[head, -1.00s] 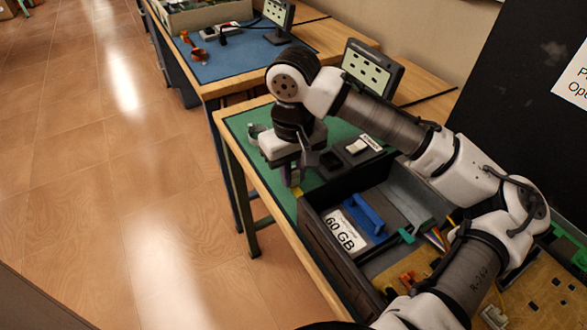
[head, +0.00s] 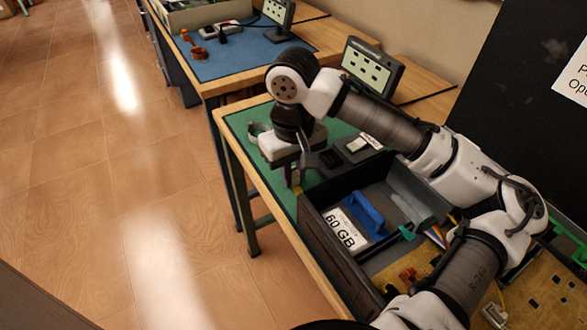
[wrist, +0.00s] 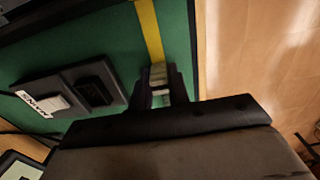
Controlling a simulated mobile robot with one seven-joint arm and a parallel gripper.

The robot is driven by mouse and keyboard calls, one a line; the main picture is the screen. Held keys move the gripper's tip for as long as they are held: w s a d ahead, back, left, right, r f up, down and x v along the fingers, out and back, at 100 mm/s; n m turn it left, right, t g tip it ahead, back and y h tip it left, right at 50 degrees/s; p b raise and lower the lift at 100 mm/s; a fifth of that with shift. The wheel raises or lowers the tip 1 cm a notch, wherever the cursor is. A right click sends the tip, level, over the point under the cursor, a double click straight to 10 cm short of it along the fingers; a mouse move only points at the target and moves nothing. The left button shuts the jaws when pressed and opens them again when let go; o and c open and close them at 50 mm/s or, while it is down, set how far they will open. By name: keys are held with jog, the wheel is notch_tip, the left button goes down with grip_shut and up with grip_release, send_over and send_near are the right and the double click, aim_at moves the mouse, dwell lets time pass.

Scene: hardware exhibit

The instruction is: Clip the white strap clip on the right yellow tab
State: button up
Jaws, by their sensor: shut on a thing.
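My gripper (wrist: 161,86) points down over the green mat near the table's left edge and is shut on the pale strap clip (wrist: 158,74). In the head view my gripper (head: 294,172) is small and the clip is hard to make out there. A yellow strip (wrist: 149,28) runs across the mat, and the clip lines up with its near end. I cannot tell whether the clip is around the strip or only above it. A bit of yellow also shows at the crate corner in the head view (head: 297,191).
A dark crate (head: 333,251) with a blue-handled item (head: 366,214) stands beside my gripper. A dark holder with a black part (wrist: 94,90) and a white part (wrist: 53,105) sits on the green mat (wrist: 112,45). A small screen (head: 371,66) stands behind.

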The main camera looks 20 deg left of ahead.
jog(key=shift+f, duration=0.65)
jog(key=shift+s+f, duration=0.1)
jog(key=shift+s, duration=0.1)
dwell(0.7)
jog(key=o, duration=0.8)
jog(key=shift+s+a, duration=0.1)
jog(key=o, duration=0.4)
jog(key=shift+c, duration=0.2)
jog(key=shift+r+p, duration=0.8)
jog(key=shift+p, duration=0.3)
